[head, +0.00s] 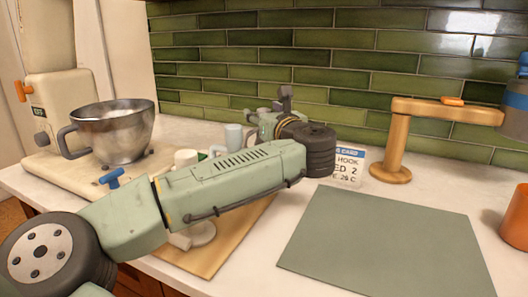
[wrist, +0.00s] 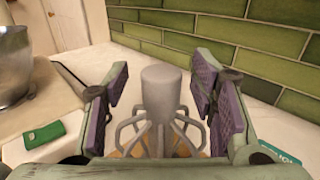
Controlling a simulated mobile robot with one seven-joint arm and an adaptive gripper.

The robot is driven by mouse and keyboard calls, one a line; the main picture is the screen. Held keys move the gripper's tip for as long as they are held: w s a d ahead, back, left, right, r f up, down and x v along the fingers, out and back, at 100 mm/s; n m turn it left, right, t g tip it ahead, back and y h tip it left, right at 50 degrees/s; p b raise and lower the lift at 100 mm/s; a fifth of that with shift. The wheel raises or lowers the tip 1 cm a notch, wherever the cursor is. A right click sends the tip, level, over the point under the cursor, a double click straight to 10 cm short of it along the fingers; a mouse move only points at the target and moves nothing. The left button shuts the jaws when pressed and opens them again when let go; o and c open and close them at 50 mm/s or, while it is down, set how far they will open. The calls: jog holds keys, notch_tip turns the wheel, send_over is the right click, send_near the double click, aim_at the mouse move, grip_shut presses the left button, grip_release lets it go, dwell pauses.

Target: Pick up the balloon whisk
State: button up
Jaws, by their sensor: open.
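The balloon whisk (wrist: 160,95) shows in the wrist view as a grey, upright cylindrical hub with several curved wires spreading below it. It stands between the two fingers of my gripper (wrist: 160,80), with a visible gap on either side. The gripper is open and holds nothing. Its dark purple pads face the hub. In the head view a pale grey cylinder that looks like the whisk's hub (head: 234,136) shows behind my arm, beside the gripper; my arm hides its lower part.
A stand mixer with a metal bowl (head: 112,130) stands at the left. An orange cup (head: 516,218) is at the right edge. A green tiled wall (head: 270,60) closes the back.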

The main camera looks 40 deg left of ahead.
jog(key=shift+w+a, duration=0.15)
jog(key=shift+a, duration=0.05)
jog(key=shift+c, duration=0.4)
grip_shut()
dwell(0.5)
